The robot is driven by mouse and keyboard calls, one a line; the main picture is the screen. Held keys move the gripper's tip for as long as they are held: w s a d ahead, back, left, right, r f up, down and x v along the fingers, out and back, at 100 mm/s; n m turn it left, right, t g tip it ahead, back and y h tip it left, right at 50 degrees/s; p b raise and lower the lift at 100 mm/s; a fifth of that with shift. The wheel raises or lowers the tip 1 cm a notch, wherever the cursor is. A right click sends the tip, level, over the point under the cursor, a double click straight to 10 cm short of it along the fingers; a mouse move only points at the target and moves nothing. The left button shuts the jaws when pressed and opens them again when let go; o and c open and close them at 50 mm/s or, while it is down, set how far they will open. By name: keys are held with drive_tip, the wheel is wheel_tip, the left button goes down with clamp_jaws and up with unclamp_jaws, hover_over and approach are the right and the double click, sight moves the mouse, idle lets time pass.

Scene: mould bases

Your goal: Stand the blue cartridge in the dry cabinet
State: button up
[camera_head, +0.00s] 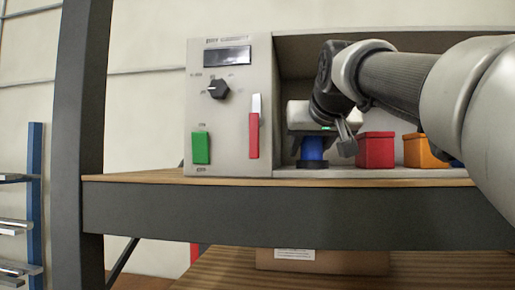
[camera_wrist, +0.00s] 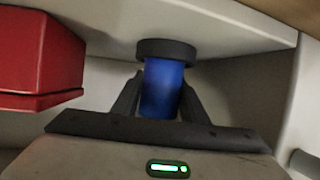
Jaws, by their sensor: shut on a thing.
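The blue cartridge (camera_head: 312,149) stands upright inside the open grey cabinet (camera_head: 228,135), at the left end near the control panel. Its dark round end is down and seems to touch the cabinet floor. In the wrist view the blue cartridge (camera_wrist: 163,88) shows between two dark fingers, with its dark end toward the top of the picture. My gripper (camera_wrist: 160,100) is shut on its blue body. In the head view my gripper (camera_head: 312,140) reaches into the cabinet from the right, and my wrist hides the cartridge's top.
A red box (camera_head: 375,150) stands close to the right of the cartridge, with an orange box (camera_head: 420,151) beyond it. The panel carries a dark knob (camera_head: 218,89), a green switch (camera_head: 201,147) and a red-and-white lever (camera_head: 254,130). A cardboard box (camera_head: 330,262) sits on the lower shelf.

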drive_tip(key=o, duration=1.1)
drive_tip(key=shift+o, duration=0.2)
drive_tip(key=b+v, duration=0.1)
drive_tip(key=v, duration=1.1)
drive_tip(key=shift+r, duration=0.1)
